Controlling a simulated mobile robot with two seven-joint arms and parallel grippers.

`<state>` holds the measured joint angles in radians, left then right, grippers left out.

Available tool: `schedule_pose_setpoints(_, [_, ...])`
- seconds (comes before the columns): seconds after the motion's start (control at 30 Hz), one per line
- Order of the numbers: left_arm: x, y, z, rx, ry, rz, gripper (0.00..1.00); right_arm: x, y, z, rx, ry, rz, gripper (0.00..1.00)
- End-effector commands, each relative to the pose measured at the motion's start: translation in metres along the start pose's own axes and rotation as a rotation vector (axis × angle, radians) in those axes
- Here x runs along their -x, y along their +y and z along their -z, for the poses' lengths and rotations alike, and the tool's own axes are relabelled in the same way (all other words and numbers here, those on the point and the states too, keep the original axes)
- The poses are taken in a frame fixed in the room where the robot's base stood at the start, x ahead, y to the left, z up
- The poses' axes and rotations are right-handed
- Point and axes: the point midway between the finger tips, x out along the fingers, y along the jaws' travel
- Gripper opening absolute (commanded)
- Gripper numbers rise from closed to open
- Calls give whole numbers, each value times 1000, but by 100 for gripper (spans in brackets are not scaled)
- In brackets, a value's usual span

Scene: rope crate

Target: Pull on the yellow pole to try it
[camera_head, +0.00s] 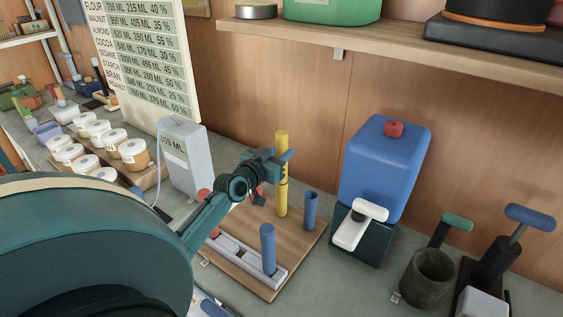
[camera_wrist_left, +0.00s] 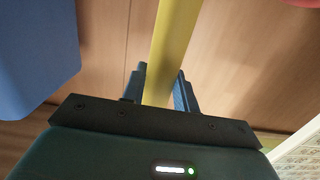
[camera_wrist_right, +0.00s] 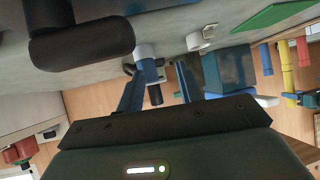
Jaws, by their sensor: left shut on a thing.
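The yellow pole (camera_head: 282,170) stands upright on a wooden board (camera_head: 300,250) in the head view. My left gripper (camera_head: 281,157) is shut around its upper part, with blue fingers on both sides. In the left wrist view the yellow pole (camera_wrist_left: 170,50) runs up between the two blue fingers of my left gripper (camera_wrist_left: 160,88). My right gripper (camera_wrist_right: 158,85) shows only in the right wrist view. Its two blue fingers are apart, with what looks like bare space between them.
A short blue tube (camera_head: 310,210) and a blue pole (camera_head: 268,250) stand on the board near the yellow pole. A blue machine (camera_head: 385,165) is to the right, a grey dispenser (camera_head: 184,160) to the left. A shelf (camera_head: 380,55) overhangs behind.

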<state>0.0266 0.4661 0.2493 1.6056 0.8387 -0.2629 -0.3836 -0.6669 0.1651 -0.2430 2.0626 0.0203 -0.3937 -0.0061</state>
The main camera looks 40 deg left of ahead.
Motion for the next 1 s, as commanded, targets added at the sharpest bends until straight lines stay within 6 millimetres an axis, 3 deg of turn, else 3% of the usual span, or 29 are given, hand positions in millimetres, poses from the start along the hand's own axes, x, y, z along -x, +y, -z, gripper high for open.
schedule_pose_setpoints(0.77, [-1,-1,4,-2,12,2,0,0,0,0,0,1,0,36])
schedule_pose_setpoints(0.8, [-1,-1,4,-2,12,2,33,0,0,0,0,1,0,36])
schedule_pose_setpoints(1.0, [0,0,2,-1,8,1,49,0,0,0,0,1,0,36])
